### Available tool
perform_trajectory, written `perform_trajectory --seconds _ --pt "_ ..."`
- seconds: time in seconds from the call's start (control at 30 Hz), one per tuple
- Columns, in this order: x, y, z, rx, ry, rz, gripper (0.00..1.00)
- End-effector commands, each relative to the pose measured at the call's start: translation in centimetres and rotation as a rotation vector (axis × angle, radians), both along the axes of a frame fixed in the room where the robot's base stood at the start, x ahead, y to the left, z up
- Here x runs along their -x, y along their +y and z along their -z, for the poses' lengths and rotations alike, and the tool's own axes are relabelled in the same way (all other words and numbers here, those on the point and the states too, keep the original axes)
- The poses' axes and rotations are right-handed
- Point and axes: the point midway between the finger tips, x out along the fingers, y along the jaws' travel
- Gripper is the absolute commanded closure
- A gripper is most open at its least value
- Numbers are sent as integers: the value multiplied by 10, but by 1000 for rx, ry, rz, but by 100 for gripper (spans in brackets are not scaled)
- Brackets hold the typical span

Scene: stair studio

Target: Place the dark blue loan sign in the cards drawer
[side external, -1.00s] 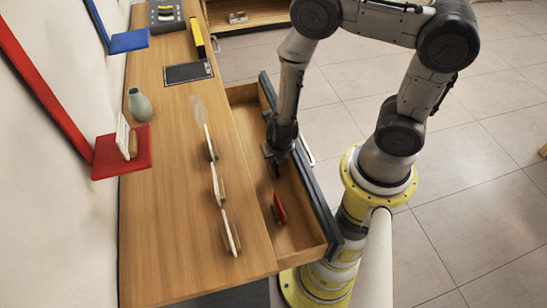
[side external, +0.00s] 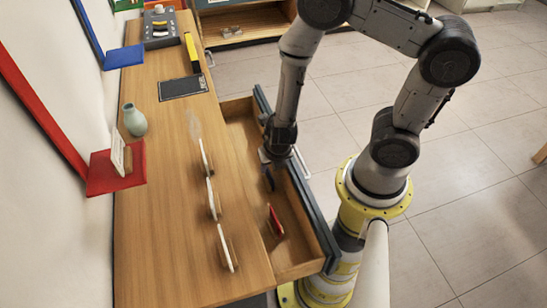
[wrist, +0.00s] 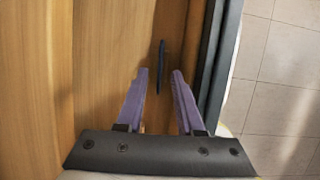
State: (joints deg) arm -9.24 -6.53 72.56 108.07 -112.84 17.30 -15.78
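The dark blue loan sign (side external: 268,179) stands inside the open wooden drawer (side external: 298,258), seen as a thin upright edge. It also shows in the wrist view (wrist: 161,60), narrow and edge-on, just beyond the fingertips and in line with the gap between them. My gripper (wrist: 160,73) is open, with its two purple fingers apart and nothing visible between them. In the side view my gripper (side external: 271,160) is over the drawer, right above the blue sign; contact cannot be made out there. A red sign (side external: 275,220) stands in the drawer nearer the camera.
Several white cards in wooden holders (side external: 211,199) stand in a row on the desk (side external: 165,240) beside the drawer. A red shelf (side external: 103,184) with a card, a green vase (side external: 134,120) and a black pad (side external: 182,87) lie farther left and back. The dark drawer front (side external: 310,215) borders the drawer's right side.

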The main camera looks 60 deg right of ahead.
Motion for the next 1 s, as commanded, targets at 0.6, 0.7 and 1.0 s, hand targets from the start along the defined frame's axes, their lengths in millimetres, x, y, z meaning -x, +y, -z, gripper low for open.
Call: perform_trajectory --seconds 0.6,0.7,1.0 --pt "17 16 -63 -1 0 2 64" --pt "11 13 -74 -6 -38 59 64" --pt "-9 -35 -197 -156 -431 848 64"
